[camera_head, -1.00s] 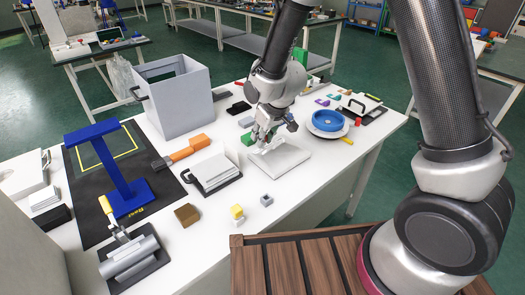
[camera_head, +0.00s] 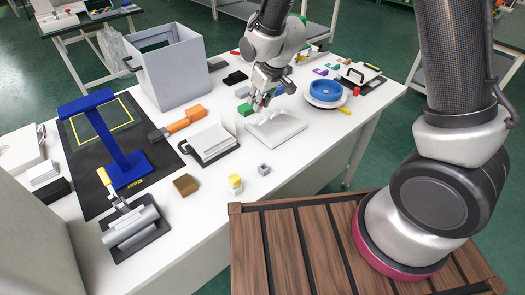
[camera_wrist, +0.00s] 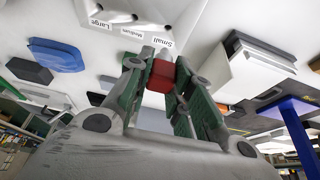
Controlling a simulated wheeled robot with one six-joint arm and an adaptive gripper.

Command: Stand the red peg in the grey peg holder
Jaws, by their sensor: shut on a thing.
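My gripper (camera_head: 256,106) is over the table beside the left edge of the pale sloped block. In the wrist view its green-sided fingers (camera_wrist: 160,78) are shut on the red peg (camera_wrist: 161,76), whose red end shows between them. The head view does not show the held peg clearly; the fingers hide it. A small grey block with a dark opening in its top (camera_head: 264,169), which looks like the grey peg holder, stands upright near the table's front edge, apart from my gripper and nearer the camera. I cannot pick it out in the wrist view.
The pale sloped block (camera_head: 281,131) is close by; size labels show in the wrist view. A yellow-and-white block (camera_head: 235,182) and brown block (camera_head: 186,184) stand near the front. A blue bowl (camera_head: 325,89) is right.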

